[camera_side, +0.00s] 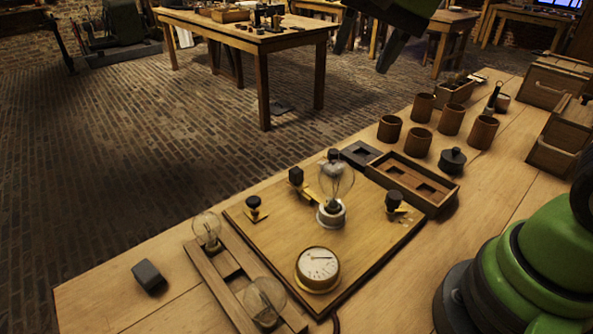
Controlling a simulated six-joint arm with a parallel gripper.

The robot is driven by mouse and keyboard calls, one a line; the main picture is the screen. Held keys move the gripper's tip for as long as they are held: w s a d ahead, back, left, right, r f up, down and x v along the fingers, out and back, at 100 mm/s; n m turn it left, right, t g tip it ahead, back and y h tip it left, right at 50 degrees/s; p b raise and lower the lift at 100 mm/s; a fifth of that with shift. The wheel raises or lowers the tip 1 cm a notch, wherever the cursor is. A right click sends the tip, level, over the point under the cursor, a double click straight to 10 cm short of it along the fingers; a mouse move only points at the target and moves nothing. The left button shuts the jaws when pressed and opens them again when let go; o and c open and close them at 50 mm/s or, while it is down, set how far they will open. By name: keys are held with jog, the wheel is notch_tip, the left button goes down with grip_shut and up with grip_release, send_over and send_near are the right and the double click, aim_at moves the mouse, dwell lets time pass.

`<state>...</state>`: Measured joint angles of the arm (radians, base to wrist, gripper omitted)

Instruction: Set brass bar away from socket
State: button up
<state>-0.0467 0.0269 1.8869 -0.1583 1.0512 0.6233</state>
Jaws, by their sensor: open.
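My gripper (370,42) hangs high at the top edge, its dark fingers apart and nothing between them. It is well above and behind the wooden board (275,232) on the bench. A glass bulb (337,178) stands upright in a white socket (331,213) near the board's middle. A brass strip (301,191) lies on the board behind and left of the socket, by a black knob (296,175). Other brass pieces show under the left black knob (253,204) and the right black knob (393,200). Which piece is the brass bar I cannot tell for certain.
A round gauge (318,268) sits at the board's front. A wooden rack (213,280) with two bulbs is at left, near a dark block (148,275). A compartment tray (436,204), several brown jars (419,143) and a lidded dark pot (453,161) stand right. The bench's left end is mostly clear.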

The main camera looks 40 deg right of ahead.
jog(key=w+f+m+g, duration=0.2)
jog(key=w+f+m, duration=0.2)
jog(key=w+f, duration=0.4)
jog(key=m+g+h, duration=0.1)
jog(key=m+g, duration=0.1)
jog(key=m, duration=0.1)
send_over(296, 169)
notch_tip(296, 169, down, 9)
jog(key=shift+f, duration=0.15)
notch_tip(296, 169, down, 9)
jog(key=shift+f, duration=0.1)
